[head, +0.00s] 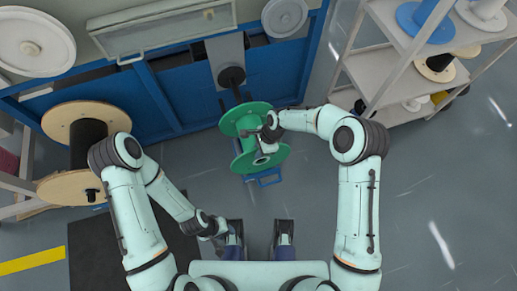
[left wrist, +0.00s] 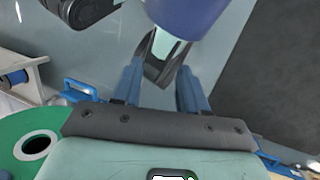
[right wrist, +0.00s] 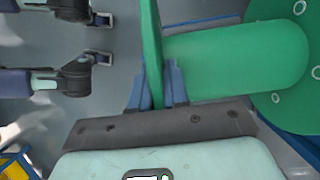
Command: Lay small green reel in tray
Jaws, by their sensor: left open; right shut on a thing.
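The small green reel (head: 247,122) is at the middle of the head view, lying with its two flanges one above the other in the picture. My right gripper (head: 268,133) is shut on the edge of one green flange (right wrist: 151,35); the green drum shows beside it in the right wrist view. A blue frame (head: 268,180) shows partly under the reel; I cannot tell if it is the tray, nor whether the reel rests on it. My left gripper (left wrist: 160,88) is open and empty, low in the head view near my base. A green flange also shows in the left wrist view (left wrist: 15,130).
A large wooden reel with a black drum (head: 85,130) stands at left. A blue machine front (head: 190,95) runs along the back. A shelf (head: 390,60) with several reels stands at upper right. The floor (head: 430,200) at right is clear.

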